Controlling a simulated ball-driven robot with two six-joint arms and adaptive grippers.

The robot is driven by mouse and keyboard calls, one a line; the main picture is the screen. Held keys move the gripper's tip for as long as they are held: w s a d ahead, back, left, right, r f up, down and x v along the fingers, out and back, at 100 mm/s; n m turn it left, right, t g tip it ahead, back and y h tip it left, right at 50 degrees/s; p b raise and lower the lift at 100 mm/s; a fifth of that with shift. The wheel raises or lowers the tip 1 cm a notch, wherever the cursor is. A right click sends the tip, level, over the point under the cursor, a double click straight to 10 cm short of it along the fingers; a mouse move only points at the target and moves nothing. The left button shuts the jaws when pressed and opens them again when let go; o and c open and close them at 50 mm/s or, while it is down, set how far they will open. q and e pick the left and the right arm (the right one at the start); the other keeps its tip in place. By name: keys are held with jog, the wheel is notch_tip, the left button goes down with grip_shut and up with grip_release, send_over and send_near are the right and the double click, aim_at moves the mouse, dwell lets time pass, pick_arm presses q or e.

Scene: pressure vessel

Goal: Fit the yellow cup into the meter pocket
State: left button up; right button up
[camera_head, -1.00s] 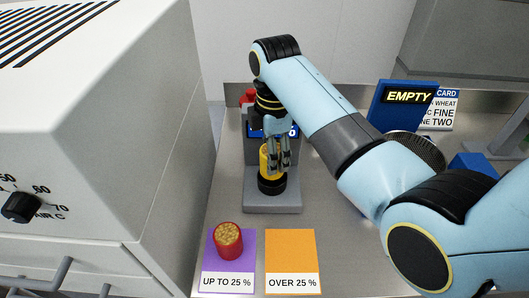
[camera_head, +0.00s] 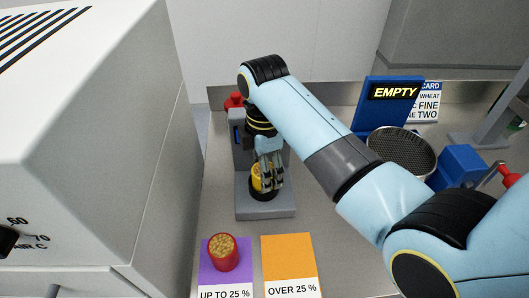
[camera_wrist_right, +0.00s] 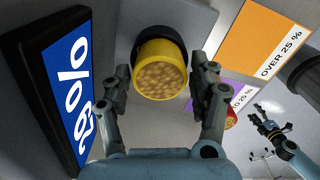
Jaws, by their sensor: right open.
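The yellow cup (camera_head: 257,180), full of grain, stands at the black round pocket (camera_head: 263,195) on the grey meter (camera_head: 282,206). The wrist view shows the yellow cup (camera_wrist_right: 160,78) with the pocket's dark rim (camera_wrist_right: 160,33) behind it; how deep its lower end sits is hidden. My right gripper (camera_head: 268,174) is above the pocket. In the wrist view its open fingers (camera_wrist_right: 161,68) stand on both sides of the cup, with gaps visible. My left gripper (camera_wrist_right: 271,128) appears small at the wrist view's right; its jaws are unclear.
A red cup of grain (camera_head: 222,253) stands on the purple "UP TO 25 %" card (camera_head: 206,275). The orange "OVER 25 %" card (camera_head: 288,258) is bare. The blue "EMPTY" display (camera_head: 388,103) and a round mesh pan (camera_head: 410,150) are at right. A large white cabinet (camera_head: 85,130) fills the left.

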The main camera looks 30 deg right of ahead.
notch_tip(320, 180, up, 11)
jog(key=shift+f, duration=0.1)
dwell(0.7)
